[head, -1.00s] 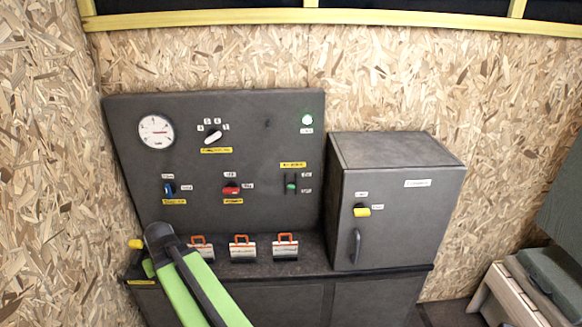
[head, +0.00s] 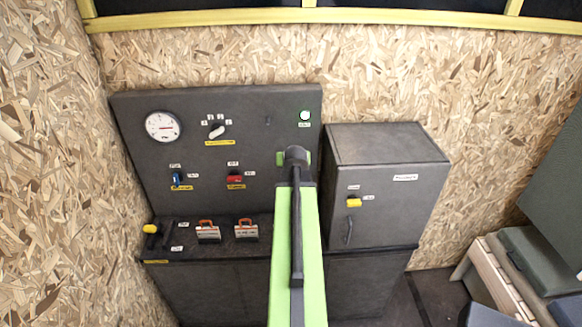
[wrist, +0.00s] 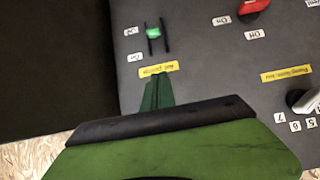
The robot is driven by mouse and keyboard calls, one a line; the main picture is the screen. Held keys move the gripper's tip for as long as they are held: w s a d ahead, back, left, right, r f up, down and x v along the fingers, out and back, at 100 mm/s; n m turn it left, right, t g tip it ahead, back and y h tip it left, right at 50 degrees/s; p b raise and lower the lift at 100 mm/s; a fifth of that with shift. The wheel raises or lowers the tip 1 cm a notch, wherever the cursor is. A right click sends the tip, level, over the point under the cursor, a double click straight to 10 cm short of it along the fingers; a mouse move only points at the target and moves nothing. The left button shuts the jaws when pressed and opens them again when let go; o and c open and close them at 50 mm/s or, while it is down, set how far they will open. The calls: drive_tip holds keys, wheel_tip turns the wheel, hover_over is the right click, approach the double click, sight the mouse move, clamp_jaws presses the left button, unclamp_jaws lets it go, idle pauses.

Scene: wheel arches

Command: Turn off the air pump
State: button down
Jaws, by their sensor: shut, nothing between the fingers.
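A dark control panel (head: 140,110) holds the switches. A small green slider (wrist: 153,33) between two dark rails shows in the wrist view, upside down, level with the upper of two white tags. Its yellow label (wrist: 158,69) is too blurred to read surely. A red switch (wrist: 252,6) is partly cut off there; it shows in the head view (head: 235,179) beside a blue switch (head: 176,179). I cannot tell which one is the air pump's. My gripper (wrist: 157,80) is shut and empty, tips close to the yellow label. In the head view my arm hides the slider.
A grey cabinet (head: 385,190) stands right. Orange-handled switches (head: 207,231) and a yellow-tipped lever (head: 150,229) line the ledge. A chipboard wall is close at left.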

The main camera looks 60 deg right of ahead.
drive_tip(key=b+x, duration=0.6)
drive_tip(key=x, duration=0.4)
drive_tip(key=shift+w+f+b, duration=0.15)
drive_tip(key=shift+f+b, duration=0.2)
drive_tip(key=f+b, duration=0.1)
drive_tip(key=s+a+f+b, duration=0.1)
drive_tip(key=shift+a+f+b, duration=0.1)
drive_tip(key=shift+f+b, duration=0.3)
drive_tip(key=shift+s+a+f, duration=0.1)
drive_tip(key=shift+a, duration=0.1)
